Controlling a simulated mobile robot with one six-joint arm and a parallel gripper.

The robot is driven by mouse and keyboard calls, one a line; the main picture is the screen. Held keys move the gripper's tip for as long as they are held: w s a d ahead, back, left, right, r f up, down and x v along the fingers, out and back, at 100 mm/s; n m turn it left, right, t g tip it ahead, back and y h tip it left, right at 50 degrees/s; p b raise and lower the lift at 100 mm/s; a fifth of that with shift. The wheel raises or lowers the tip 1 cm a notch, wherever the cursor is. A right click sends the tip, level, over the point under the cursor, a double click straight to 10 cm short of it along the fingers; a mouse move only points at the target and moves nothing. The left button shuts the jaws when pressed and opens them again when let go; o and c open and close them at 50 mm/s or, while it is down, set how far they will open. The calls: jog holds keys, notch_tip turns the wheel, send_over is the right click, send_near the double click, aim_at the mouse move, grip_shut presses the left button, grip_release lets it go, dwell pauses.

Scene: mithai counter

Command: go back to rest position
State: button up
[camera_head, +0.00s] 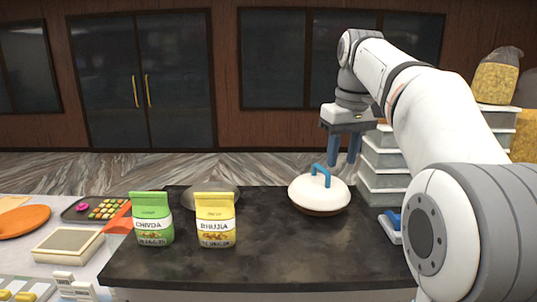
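My gripper (345,150) hangs above the right side of the dark counter, pointing down. Its two blue fingers are apart with nothing seen between them. It is up and to the right of a white-lidded pot (318,196) with a blue handle (320,172), and does not appear to touch it. My white arm comes in from the right edge and hides part of the right side.
A green Chivda packet (152,220) and a yellow Bhujia packet (215,222) stand on the dark counter (270,260). A round metal dish (205,190) is behind them. Stacked containers (385,165) stand close to my gripper's right. A tray of sweets (98,209) is at left.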

jog(key=s+f+m+t+b, duration=0.1)
jog(key=s+f+m, duration=0.3)
jog(key=s+f, duration=1.9)
notch_tip(320, 180, down, 4)
jog(key=shift+s+a+r+t+h+b, duration=0.1)
jog(key=shift+s+a+t+h+b, duration=0.25)
jog(key=shift+b, duration=0.35)
jog(key=shift+d, duration=0.1)
